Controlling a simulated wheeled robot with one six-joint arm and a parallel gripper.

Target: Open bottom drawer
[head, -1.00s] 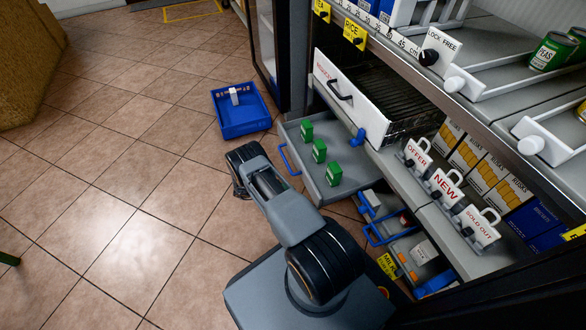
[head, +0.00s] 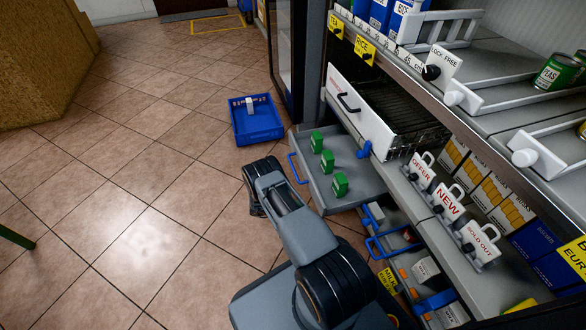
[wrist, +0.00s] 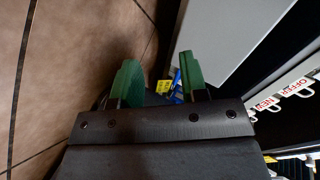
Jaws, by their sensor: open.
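The low grey drawer (head: 366,183) stands pulled out of the shelf unit at floor level in the head view. Its blue handle (head: 297,168) is on the left end, and three green boxes (head: 327,162) stand inside. My arm reaches in front of it, and my gripper's fingertips are hidden there. In the wrist view my gripper (wrist: 157,80) is open and empty, its green fingers apart above the tiled floor. A pale grey panel lies beside the right finger; I cannot tell which part of the unit it is.
A white-fronted drawer (head: 362,110) with a black handle sticks out above the grey one. A blue crate (head: 258,136) sits on the floor behind. Smaller bins with blue handles (head: 385,245) are low at right.

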